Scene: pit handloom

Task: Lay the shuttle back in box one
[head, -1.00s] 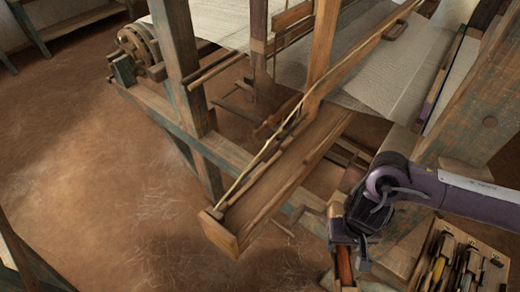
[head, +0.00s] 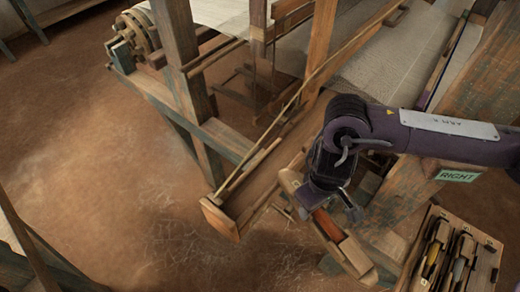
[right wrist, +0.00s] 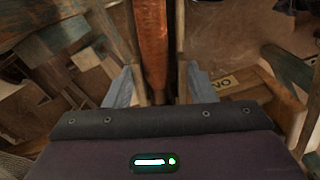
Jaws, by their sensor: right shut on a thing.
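The shuttle (head: 352,254) is a long pale wooden boat shape with an orange-red yarn filling. My right gripper (head: 332,208) is shut on its middle, and it hangs slanted, one end up-left and the other down-right. In the right wrist view the orange-red yarn of the shuttle (right wrist: 153,45) runs between the two fingers (right wrist: 160,88). The wooden box (head: 262,188) at the near end of the loom's long beam lies just left of the shuttle. They look apart, but the height between them is unclear. My left gripper is out of view.
A tray (head: 447,212) holding several other shuttles stands at the lower right. A loom post (head: 183,70) and a long thin rod (head: 290,107) rise near the box. A partly seen label (right wrist: 222,82) shows in the right wrist view.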

